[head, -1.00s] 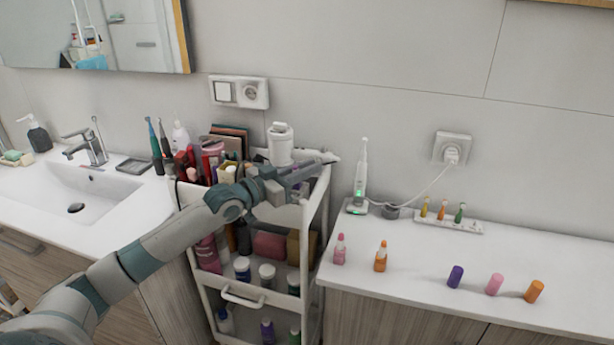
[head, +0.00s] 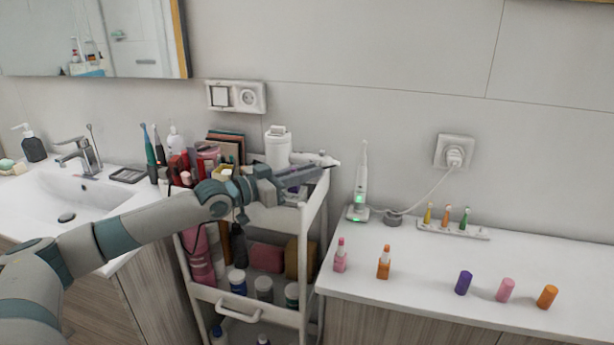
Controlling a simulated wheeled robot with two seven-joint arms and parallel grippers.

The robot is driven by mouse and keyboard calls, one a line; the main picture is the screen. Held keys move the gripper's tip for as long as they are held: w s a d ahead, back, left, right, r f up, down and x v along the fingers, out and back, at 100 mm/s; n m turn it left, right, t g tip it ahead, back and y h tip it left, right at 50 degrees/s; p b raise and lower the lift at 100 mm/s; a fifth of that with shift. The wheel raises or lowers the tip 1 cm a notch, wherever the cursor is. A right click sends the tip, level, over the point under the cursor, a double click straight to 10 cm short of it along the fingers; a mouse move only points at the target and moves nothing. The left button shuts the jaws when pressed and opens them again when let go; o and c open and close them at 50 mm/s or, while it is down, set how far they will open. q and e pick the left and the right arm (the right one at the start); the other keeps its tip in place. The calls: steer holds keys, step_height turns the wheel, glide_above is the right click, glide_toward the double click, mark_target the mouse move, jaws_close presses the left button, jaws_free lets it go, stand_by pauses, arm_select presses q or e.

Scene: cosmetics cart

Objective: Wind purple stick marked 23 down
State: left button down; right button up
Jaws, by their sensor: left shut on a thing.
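My left gripper (head: 312,174) reaches over the right side of the cart's top tray. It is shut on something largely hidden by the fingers. A small purple patch (head: 291,192) shows just below the fingers, and it may be the purple stick; I cannot read a 23 on it or see how far it is wound out. A purple cap (head: 463,283) stands upright on the right counter, apart from the gripper. My right gripper is not in view.
The white cart (head: 312,212) is crowded with cosmetics. A white canister (head: 278,146) stands close behind the gripper. On the right counter (head: 410,297) are a pink lipstick (head: 340,256), an orange lipstick (head: 383,263), a pink cap (head: 505,290), an orange cap (head: 547,297) and a charging toothbrush (head: 360,190).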

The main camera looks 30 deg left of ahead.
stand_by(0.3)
arm_select(q)
steer(key=c, duration=1.7)
jaws_free()
steer(key=shift+c, duration=0.2)
steer(key=shift+s, duration=0.1)
